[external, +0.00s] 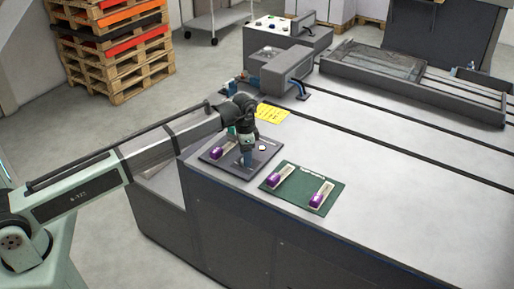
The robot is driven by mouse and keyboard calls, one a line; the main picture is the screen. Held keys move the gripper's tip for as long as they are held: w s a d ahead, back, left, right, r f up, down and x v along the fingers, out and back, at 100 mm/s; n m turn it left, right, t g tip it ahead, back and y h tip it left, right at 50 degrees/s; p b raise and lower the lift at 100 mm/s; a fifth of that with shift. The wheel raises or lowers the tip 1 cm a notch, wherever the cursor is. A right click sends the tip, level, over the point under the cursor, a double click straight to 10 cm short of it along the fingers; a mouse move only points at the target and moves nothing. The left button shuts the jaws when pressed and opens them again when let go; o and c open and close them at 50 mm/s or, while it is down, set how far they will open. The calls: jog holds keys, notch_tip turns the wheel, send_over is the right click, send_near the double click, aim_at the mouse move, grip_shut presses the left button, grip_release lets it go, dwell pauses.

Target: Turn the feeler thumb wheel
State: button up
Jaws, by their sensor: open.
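My arm reaches in from the left, and my gripper (247,165) points down over a dark grey plate (213,157) near the front left edge of the machine table. A purple and pale unit (222,150) lies on the plate just left of my gripper. A small white round part (263,147) shows on the plate to the right of my gripper. I cannot tell which small part is the feeler thumb wheel; it may be hidden by my gripper. The fingertips are too small to make out, and I see nothing held.
A green mat (306,198) beside the plate carries two purple and pale units (280,174) (321,195). A yellow note (271,114) lies behind the plate. A grey machine block (286,71) stands further back.

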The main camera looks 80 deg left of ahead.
jog(key=shift+f, duration=0.9)
jog(key=shift+c, duration=0.4)
jog(key=c, duration=1)
jog(key=shift+m, duration=2.1)
jog(key=o, duration=1.1)
notch_tip(320, 180, up, 14)
jog(key=shift+f, duration=0.1)
